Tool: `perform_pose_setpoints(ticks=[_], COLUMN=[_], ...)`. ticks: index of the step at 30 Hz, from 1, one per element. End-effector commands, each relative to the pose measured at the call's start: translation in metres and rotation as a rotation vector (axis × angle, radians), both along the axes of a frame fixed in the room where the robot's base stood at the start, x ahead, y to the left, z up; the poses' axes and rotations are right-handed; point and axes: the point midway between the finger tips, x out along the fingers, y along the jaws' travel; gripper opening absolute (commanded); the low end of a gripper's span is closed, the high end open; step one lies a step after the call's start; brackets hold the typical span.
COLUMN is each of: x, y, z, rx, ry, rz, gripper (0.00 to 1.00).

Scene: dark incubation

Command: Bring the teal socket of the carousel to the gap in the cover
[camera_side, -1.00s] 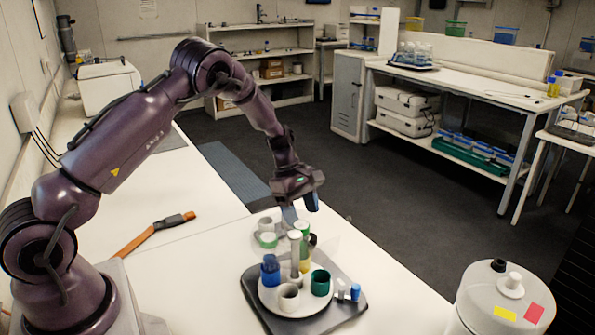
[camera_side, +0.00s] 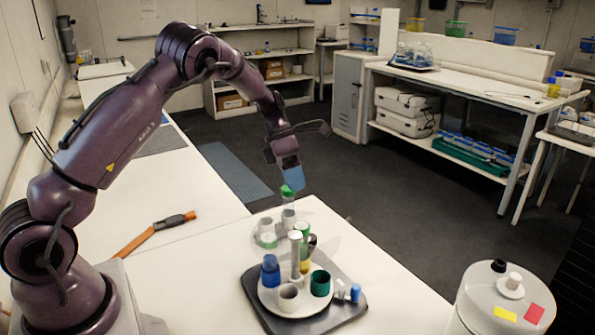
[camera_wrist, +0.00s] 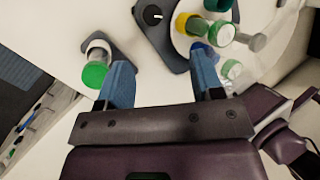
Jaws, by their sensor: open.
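The carousel (camera_side: 268,297) is a pale round disc on a dark tray, with several coloured cups around a pale central post. Its teal socket (camera_side: 320,283) is at the right front in the side view. In the wrist view the disc (camera_wrist: 181,44) is partly cut off at the top. I cannot clearly make out the cover or its gap. My gripper (camera_wrist: 160,68) is open and empty, its blue fingers apart. In the side view it hangs behind the carousel, above a green-capped tube (camera_side: 288,191). That tube stands outside the left finger in the wrist view (camera_wrist: 95,74).
A dark knob with a white mark (camera_wrist: 152,15) is on the tray beside the disc. An orange-handled tool (camera_side: 150,234) lies to the left.

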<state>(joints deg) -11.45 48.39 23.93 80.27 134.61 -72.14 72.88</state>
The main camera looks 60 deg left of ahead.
Motion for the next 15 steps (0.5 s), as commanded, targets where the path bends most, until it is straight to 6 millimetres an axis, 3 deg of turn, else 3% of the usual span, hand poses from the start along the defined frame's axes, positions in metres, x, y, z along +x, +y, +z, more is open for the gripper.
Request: perform_pose_setpoints(ticks=[15], x=[0.006], y=[0.0078], z=[0.0067], rx=[-0.061], ry=[0.36], rz=[0.628], gripper=[0.6])
